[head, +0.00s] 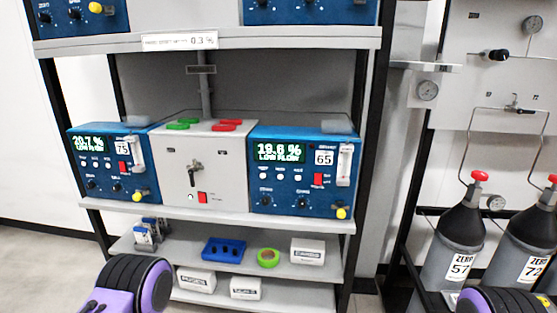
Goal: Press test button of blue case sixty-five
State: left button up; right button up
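The blue case labelled 65 (283,191) stands at the right end of the middle shelf. Its lit display (279,152) reads about 19.8 % with "LOW FLOW" below. Under the display is a row of small pale buttons (281,177); their labels are too small to read. A red switch (318,179), a clear flow tube (345,163), dark knobs and a yellow knob (341,212) are also on its front. Purple and black parts of my arms show at the bottom left and bottom right. Neither gripper is in view.
A similar blue case labelled 75 (107,187) and a grey valve box (203,183) stand left of it. More blue cases are above. The lower shelf (190,250) holds boxes, a blue block and green tape. Gas cylinders (452,250) stand at right.

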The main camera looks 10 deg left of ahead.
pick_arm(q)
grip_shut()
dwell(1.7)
